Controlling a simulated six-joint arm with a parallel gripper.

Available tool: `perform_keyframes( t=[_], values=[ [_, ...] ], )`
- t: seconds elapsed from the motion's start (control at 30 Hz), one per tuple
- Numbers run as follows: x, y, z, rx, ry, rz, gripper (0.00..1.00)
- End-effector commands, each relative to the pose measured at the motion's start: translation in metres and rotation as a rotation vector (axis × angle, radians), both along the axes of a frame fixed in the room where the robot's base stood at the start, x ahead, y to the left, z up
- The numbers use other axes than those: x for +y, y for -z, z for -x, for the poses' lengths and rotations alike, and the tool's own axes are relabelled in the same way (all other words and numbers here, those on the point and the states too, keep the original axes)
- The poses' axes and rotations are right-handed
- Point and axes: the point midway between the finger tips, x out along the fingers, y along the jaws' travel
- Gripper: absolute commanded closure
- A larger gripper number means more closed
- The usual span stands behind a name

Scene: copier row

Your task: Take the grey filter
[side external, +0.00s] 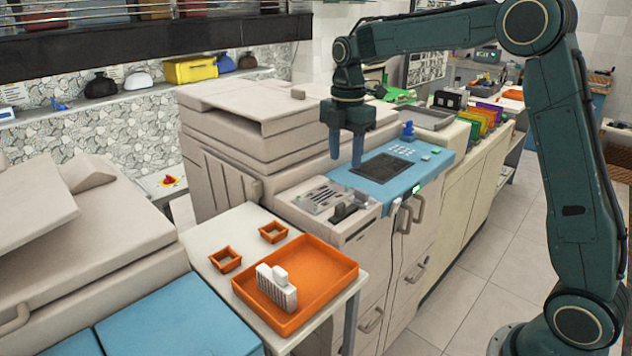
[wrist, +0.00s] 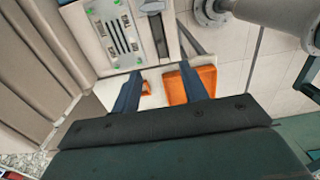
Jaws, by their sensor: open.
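A pale grey-white ribbed block with a rounded tab (side external: 277,287), the only thing in view that looks like the filter, stands in the orange tray (side external: 331,272) on the small side table. My gripper (side external: 346,160) is open and empty, fingers pointing down, above the copier's blue control panel, well up and right of the tray. In the wrist view my gripper's (wrist: 160,70) two fingers are spread apart, and the orange tray (wrist: 205,78) is partly behind the right one. The block cannot be made out in that view.
Two small orange bins (side external: 225,260) (side external: 273,232) sit behind the tray. A slotted grey panel (side external: 318,196) and a dark block (side external: 350,206) are on the copier between gripper and tray. The blue panel (side external: 415,172) carries keys. A large copier body (side external: 240,130) rises behind.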

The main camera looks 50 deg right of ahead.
Motion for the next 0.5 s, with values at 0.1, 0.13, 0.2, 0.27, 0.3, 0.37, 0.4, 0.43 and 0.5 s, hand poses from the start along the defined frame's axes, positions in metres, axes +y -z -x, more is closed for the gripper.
perform_keyframes(
  t=[0.1,0.13,0.2,0.27,0.3,0.37,0.4,0.43,0.5],
  values=[
    [0.000,0.014,0.001,0.004,0.000,0.000,0.56],
    [0.000,0.018,0.001,0.004,0.001,-0.001,0.56],
    [0.000,0.029,0.001,0.004,0.001,-0.001,0.56],
    [0.000,0.038,0.001,0.004,0.001,-0.001,0.56],
    [0.000,0.044,0.001,0.004,0.001,-0.001,0.56],
    [0.000,0.053,0.001,0.004,0.001,-0.001,0.56],
    [0.000,0.059,0.001,0.004,0.001,-0.001,0.56],
    [0.000,0.062,0.001,0.003,0.001,0.000,0.56],
    [0.000,0.069,0.001,0.003,0.001,0.000,0.56]
  ],
)
